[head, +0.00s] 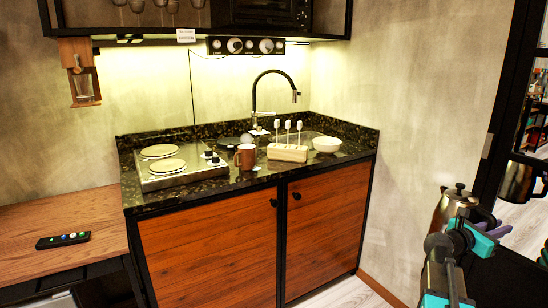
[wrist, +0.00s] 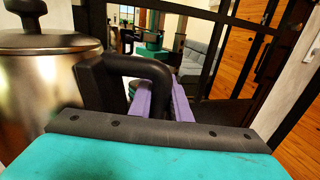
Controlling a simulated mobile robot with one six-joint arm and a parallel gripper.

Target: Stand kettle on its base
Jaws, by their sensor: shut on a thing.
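In the wrist view the kettle (wrist: 45,90) fills the left side, and the purple fingers of my gripper (wrist: 160,103) sit on either side of the black handle. The kettle's underside is not visible. A dark, flat round thing (head: 229,142) lies on the counter behind the mug; I cannot tell whether it is the base.
The dark counter (head: 215,186) holds a two-plate hob (head: 172,160), a brown mug (head: 245,157), a wooden block (head: 287,153) with white-topped sticks, a white bowl (head: 326,144) and a tap (head: 256,100). A dark-framed reflective panel (head: 515,200) stands close at right.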

